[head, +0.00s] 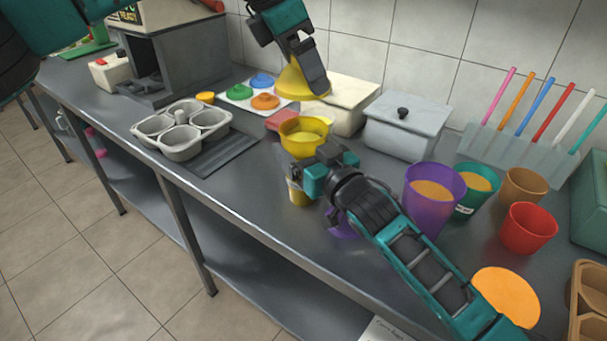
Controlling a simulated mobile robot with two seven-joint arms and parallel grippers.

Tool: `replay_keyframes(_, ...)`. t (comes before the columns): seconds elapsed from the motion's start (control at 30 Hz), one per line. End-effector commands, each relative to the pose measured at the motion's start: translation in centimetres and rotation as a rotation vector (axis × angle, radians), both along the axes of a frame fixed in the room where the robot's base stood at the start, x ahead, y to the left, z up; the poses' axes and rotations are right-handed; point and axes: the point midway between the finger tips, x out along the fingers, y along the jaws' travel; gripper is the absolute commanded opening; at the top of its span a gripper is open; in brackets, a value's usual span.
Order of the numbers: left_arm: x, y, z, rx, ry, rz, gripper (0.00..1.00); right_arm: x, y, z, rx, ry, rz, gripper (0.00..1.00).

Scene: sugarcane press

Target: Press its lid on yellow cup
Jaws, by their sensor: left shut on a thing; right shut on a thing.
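The yellow cup (298,143) stands on the counter near its middle, with its open rim up. My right gripper (318,172) is in front of the cup's side and shut on it, hiding its middle; the narrower base shows below. The yellow lid (297,84) is dome-shaped and hangs above and behind the cup, apart from its rim. My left gripper (313,80) is shut on the lid, reaching down from the top. The gripper covers part of the lid's right side.
A tray (233,97) of coloured lids and a grey cup carrier (181,130) stand to the left. A lidded white box (405,125), a purple cup (433,207), a green cup (476,186) and a red cup (528,228) stand to the right. The front edge is near.

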Motion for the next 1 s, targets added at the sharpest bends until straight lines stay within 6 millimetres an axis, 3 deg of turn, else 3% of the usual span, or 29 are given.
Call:
replay_keyframes(0.23, 0.0, 0.0, -0.5, 0.000, 0.001, 0.001, 0.66, 0.0, 0.0, -0.1, -0.002, 0.001, 0.000, 0.30)
replay_keyframes(0.57, 0.0, 0.0, -4.8, -0.008, -0.002, 0.000, 0.66, 0.0, 0.0, -0.1, -0.002, 0.001, 0.000, 0.30)
replay_keyframes(1.0, 0.0, 0.0, -4.9, -0.008, -0.004, 0.000, 0.66, 0.0, 0.0, -0.1, -0.002, 0.001, 0.000, 0.30)
